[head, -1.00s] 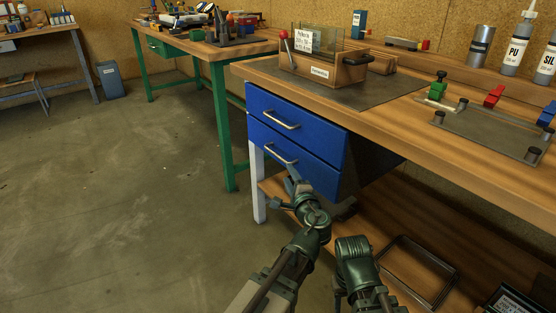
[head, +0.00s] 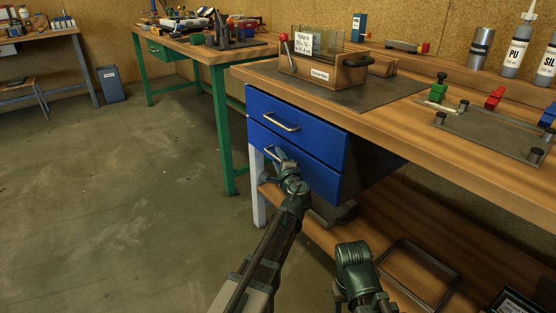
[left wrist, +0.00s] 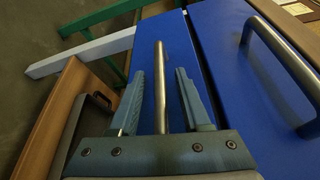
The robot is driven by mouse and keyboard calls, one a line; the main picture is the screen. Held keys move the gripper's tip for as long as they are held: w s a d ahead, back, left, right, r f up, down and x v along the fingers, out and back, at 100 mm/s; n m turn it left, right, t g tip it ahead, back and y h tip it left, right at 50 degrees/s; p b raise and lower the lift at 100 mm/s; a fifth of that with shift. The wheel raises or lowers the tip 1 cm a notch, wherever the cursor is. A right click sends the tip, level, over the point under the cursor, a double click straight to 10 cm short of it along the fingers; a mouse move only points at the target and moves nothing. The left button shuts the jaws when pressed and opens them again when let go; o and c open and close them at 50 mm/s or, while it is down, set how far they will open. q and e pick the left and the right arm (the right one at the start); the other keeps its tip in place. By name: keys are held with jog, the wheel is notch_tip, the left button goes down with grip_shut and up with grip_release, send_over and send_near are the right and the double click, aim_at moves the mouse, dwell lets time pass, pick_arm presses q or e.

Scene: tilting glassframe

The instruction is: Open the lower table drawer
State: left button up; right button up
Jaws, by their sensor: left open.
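The blue drawer unit hangs under the wooden workbench, with an upper drawer (head: 310,135) and a lower drawer (head: 322,181). Both look shut. The lower drawer's metal bar handle (head: 270,153) is partly hidden by my left gripper (head: 281,158) in the head view. In the left wrist view my left gripper (left wrist: 160,74) is open, with the lower handle (left wrist: 161,95) running between its two fingers. Gaps show on both sides of the bar. The upper drawer's handle (left wrist: 282,57) is at the right of that view. My right gripper is not in view; only a right arm link shows.
The workbench (head: 440,130) carries a glass-frame box (head: 322,70), clamps and bottles. Its lower shelf (head: 385,225) holds a dark frame. A white bench leg (head: 257,190) stands left of the drawers. Open floor lies to the left.

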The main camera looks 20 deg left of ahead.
pick_arm(q)
grip_shut()
dwell(1.4)
